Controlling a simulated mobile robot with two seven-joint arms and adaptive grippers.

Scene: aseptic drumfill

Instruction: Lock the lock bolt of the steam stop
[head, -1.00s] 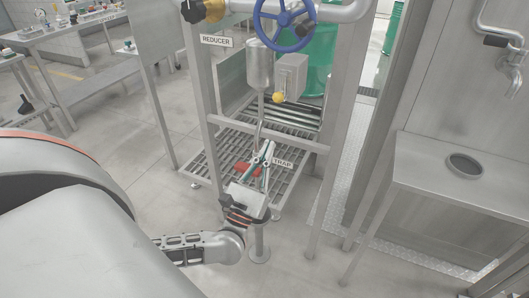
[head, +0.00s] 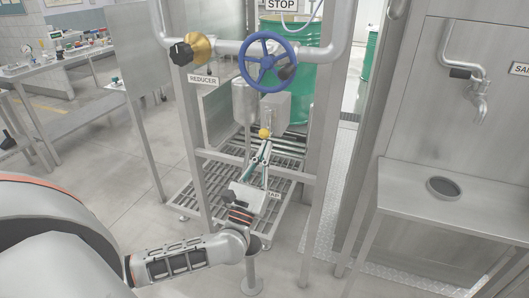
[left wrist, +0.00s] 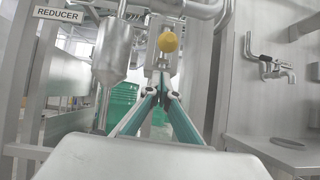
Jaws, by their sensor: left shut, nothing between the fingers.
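The blue handwheel (head: 266,61) of the steam stop sits on the grey pipe under the STOP sign (head: 282,5). Below the wheel, a grey box (head: 275,108) carries a yellow ball knob (head: 264,133) at its lower front. I cannot tell for sure whether this knob is the lock bolt. My left gripper (head: 264,148) is shut and empty, its fingertips pointing up just below the knob. In the left wrist view the knob (left wrist: 168,42) stands just beyond the closed fingertips (left wrist: 162,80); I cannot tell whether they touch. My right gripper is out of view.
A black-and-yellow reducer knob (head: 190,50) is left of the wheel. Frame posts flank the station, and a crossbar runs behind my gripper. The TRAP sign (head: 273,195) is partly hidden by my gripper. A steel sink table (head: 410,205) stands at right.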

